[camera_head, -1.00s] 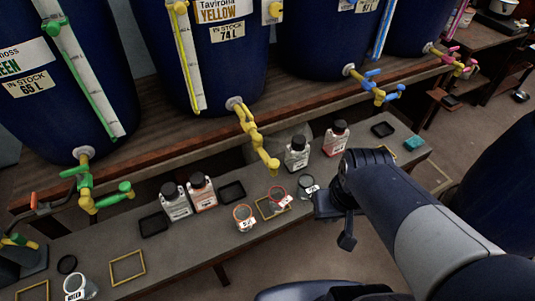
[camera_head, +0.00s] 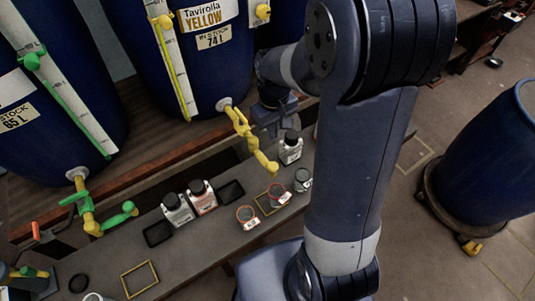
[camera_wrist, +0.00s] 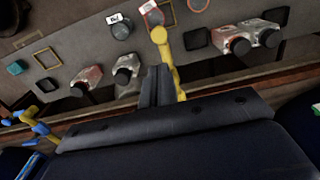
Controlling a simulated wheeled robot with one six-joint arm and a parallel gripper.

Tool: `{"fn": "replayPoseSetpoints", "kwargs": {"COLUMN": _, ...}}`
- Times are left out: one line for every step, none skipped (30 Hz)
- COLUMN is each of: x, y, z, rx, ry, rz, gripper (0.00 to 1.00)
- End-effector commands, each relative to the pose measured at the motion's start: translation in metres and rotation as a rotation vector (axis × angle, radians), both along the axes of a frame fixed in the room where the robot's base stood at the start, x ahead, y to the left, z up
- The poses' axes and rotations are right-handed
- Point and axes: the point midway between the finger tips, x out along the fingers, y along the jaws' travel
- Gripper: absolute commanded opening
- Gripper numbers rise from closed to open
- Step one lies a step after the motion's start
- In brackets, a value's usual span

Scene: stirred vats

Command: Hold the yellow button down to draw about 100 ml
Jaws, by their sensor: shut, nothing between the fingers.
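The yellow button (camera_head: 263,12) is a round knob on a pale plate, high on the blue vat labelled YELLOW (camera_head: 212,55). The vat's yellow tap (camera_head: 245,135) juts out over the bench. My gripper (camera_head: 268,118) is low beside the tap, well below the button; my arm partly hides it. In the wrist view my gripper (camera_wrist: 157,72) is shut and empty, close beside the yellow tap (camera_wrist: 172,75); I cannot tell whether they touch. A red-rimmed jar (camera_head: 279,195) stands below the tap at a yellow frame (camera_head: 262,205). The button is not visible in the wrist view.
An orange-rimmed jar (camera_head: 247,217) and a grey-lidded jar (camera_head: 303,180) stand nearby. Black-capped bottles (camera_head: 177,209) and black trays line the grey bench (camera_head: 205,250). A green tap (camera_head: 90,215) is at left. A blue barrel (camera_head: 500,150) stands on the floor at right.

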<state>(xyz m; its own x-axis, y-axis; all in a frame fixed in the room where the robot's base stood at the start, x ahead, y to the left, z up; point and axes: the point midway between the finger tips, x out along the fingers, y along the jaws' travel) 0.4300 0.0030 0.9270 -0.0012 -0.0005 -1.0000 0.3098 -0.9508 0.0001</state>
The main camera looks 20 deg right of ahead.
Motion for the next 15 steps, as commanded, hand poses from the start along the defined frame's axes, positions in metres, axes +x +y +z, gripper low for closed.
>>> {"fn": "replayPoseSetpoints", "kwargs": {"x": 0.0, "y": 0.0, "z": 0.0, "rx": 0.0, "ry": 0.0, "rz": 0.0, "gripper": 0.0}}
{"fn": "replayPoseSetpoints", "kwargs": {"x": 0.0, "y": 0.0, "z": 0.0, "rx": 0.0, "ry": 0.0, "rz": 0.0, "gripper": 0.0}}
{"fn": "replayPoseSetpoints", "kwargs": {"x": 0.0, "y": 0.0, "z": 0.0, "rx": 0.0, "ry": 0.0, "rz": 0.0, "gripper": 0.0}}
{"fn": "replayPoseSetpoints", "kwargs": {"x": 0.0, "y": 0.0, "z": 0.0, "rx": 0.0, "ry": 0.0, "rz": 0.0, "gripper": 0.0}}
{"fn": "replayPoseSetpoints", "kwargs": {"x": 0.0, "y": 0.0, "z": 0.0, "rx": 0.0, "ry": 0.0, "rz": 0.0, "gripper": 0.0}}
{"fn": "replayPoseSetpoints", "kwargs": {"x": 0.0, "y": 0.0, "z": 0.0, "rx": 0.0, "ry": 0.0, "rz": 0.0, "gripper": 0.0}}
{"fn": "replayPoseSetpoints", "kwargs": {"x": 0.0, "y": 0.0, "z": 0.0, "rx": 0.0, "ry": 0.0, "rz": 0.0, "gripper": 0.0}}
{"fn": "replayPoseSetpoints", "kwargs": {"x": 0.0, "y": 0.0, "z": -0.001, "rx": 0.0, "ry": 0.0, "rz": 0.0, "gripper": 0.0}}
{"fn": "replayPoseSetpoints", "kwargs": {"x": 0.0, "y": 0.0, "z": -0.003, "rx": 0.0, "ry": 0.0, "rz": -0.001, "gripper": 0.0}}
{"fn": "replayPoseSetpoints", "kwargs": {"x": 0.0, "y": 0.0, "z": -0.004, "rx": 0.0, "ry": 0.001, "rz": -0.001, "gripper": 0.0}}
{"fn": "replayPoseSetpoints", "kwargs": {"x": 0.0, "y": 0.0, "z": -0.007, "rx": 0.001, "ry": 0.001, "rz": -0.001, "gripper": 0.0}}
{"fn": "replayPoseSetpoints", "kwargs": {"x": -0.001, "y": 0.0, "z": -0.011, "rx": 0.0, "ry": 0.002, "rz": -0.001, "gripper": 0.0}}
{"fn": "replayPoseSetpoints", "kwargs": {"x": -0.001, "y": 0.0, "z": -0.015, "rx": 0.0, "ry": 0.003, "rz": -0.001, "gripper": 0.0}}
{"fn": "replayPoseSetpoints", "kwargs": {"x": -0.001, "y": 0.0, "z": -0.02, "rx": 0.0, "ry": 0.003, "rz": -0.001, "gripper": 0.0}}
{"fn": "replayPoseSetpoints", "kwargs": {"x": -0.002, "y": 0.0, "z": -0.027, "rx": 0.0, "ry": 0.006, "rz": -0.001, "gripper": 0.0}}
